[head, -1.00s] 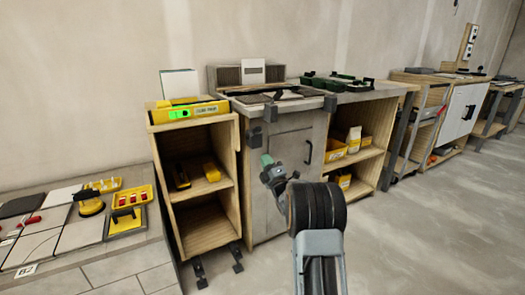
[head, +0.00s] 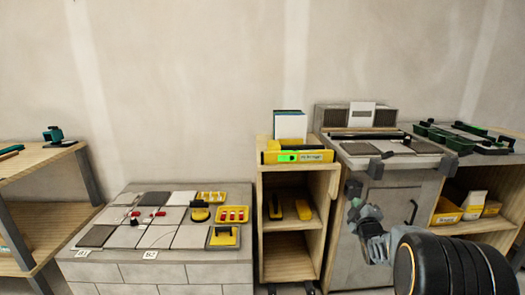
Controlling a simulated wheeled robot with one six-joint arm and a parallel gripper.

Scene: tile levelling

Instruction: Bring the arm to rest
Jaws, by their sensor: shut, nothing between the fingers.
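My arm shows at the lower right, with a large dark joint near the picture's edge. It reaches up and left to my gripper (head: 353,190), which is small in view, shut and empty. The gripper appears in front of the grey cabinet (head: 388,220), left of its door handle. I cannot tell how far it is from the cabinet front. The arm is bent and held out ahead of me, touching nothing that I can see.
A tiled block (head: 150,272) with tiles and yellow tools stands left of centre. A wooden shelf unit (head: 290,262) with a yellow spirit level (head: 297,157) on top stands beside the cabinet. A wooden workbench (head: 30,170) is at far left. Green clamps (head: 465,135) lie at right.

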